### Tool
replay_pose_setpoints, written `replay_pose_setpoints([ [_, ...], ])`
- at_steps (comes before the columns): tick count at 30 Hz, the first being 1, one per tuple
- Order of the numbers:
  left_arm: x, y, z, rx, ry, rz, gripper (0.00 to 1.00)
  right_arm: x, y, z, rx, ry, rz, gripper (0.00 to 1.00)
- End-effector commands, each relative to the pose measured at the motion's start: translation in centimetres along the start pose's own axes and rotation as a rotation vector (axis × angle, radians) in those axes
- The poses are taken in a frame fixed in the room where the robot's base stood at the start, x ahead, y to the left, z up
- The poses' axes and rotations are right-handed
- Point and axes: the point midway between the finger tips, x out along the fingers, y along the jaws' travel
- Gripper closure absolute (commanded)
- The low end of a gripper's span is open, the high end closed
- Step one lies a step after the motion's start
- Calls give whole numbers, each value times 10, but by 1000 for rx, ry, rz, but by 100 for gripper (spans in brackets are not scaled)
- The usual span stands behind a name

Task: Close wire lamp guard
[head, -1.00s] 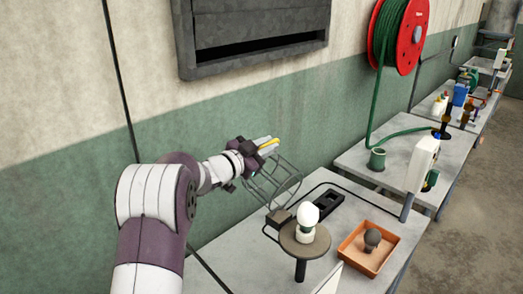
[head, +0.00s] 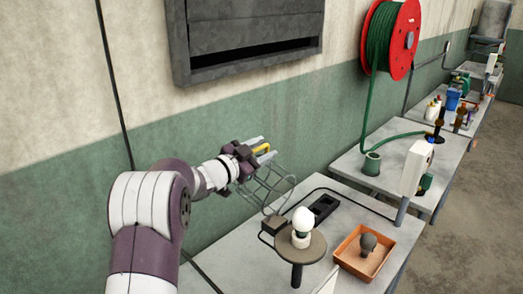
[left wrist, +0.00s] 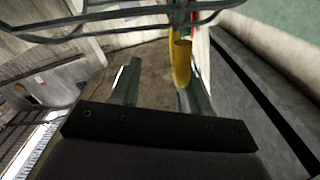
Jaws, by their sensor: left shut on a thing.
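The wire lamp guard (head: 268,188) is a grey wire cage. It stands tilted open above and behind the lamp, and its wires also cross the top of the left wrist view (left wrist: 120,20). The lamp has a white bulb (head: 303,220) upright on a round brown stand (head: 315,249). My left gripper (head: 262,152) is at the upper end of the guard, shut on a yellow part that looks like the guard's handle. That yellow part (left wrist: 180,65) shows by the right finger in the left wrist view. My right gripper is not in view.
An orange tray (head: 345,262) with a dark bulb (head: 368,243) stands right of the lamp. A black socket block (head: 324,207) lies behind it. The green wall (head: 60,200) is close behind the guard.

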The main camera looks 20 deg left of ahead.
Motion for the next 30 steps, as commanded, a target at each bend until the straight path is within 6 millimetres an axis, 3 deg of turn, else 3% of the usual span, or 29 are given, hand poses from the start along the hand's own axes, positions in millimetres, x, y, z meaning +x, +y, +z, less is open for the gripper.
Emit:
replay_pose_setpoints([
  [1, 0, 4, 7, -9, -13, 6, 62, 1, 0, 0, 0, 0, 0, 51],
  [17, -8, 6, 13, -14, -21, 9, 62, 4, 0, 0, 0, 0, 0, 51],
  [30, -112, 2, 4, -3, -6, -1, 62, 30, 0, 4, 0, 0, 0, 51],
])
